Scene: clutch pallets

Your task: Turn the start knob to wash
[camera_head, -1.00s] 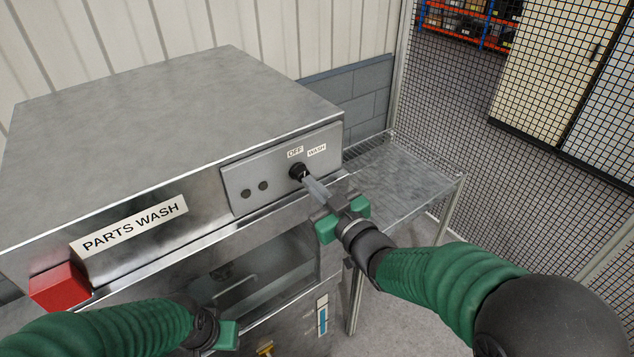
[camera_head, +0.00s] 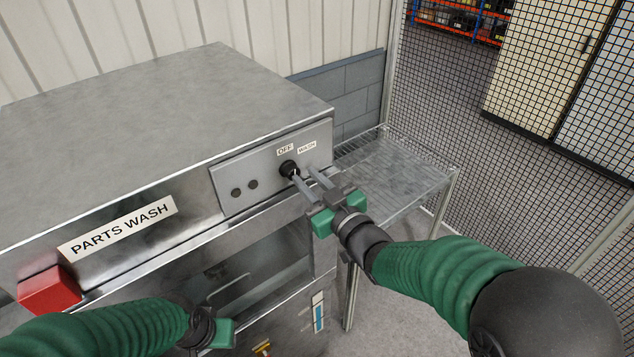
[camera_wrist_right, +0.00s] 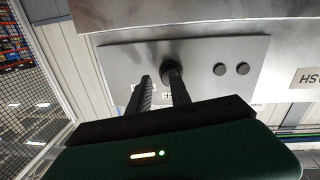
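The start knob (camera_head: 289,168) is a small black round knob on the grey control panel of the parts washer, below the OFF label (camera_head: 285,149) and left of the WASH label (camera_head: 307,147). My right gripper (camera_head: 305,175) is open at the panel, its two grey fingers apart. The left finger's tip overlaps the knob's lower edge; the other finger is to the right of the knob. In the right wrist view the knob (camera_wrist_right: 170,73) shows behind one finger's tip; contact is unclear. The knob's pointing direction is hard to read. My left gripper (camera_head: 225,333) is low at the washer front, fingers hidden.
Two dark round buttons (camera_head: 244,188) sit left of the knob. A red block (camera_head: 49,290) is at the washer's left front corner. The window (camera_head: 262,268) is below the panel. A wire shelf (camera_head: 400,175) stands right of the washer, before a mesh fence (camera_head: 440,90).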

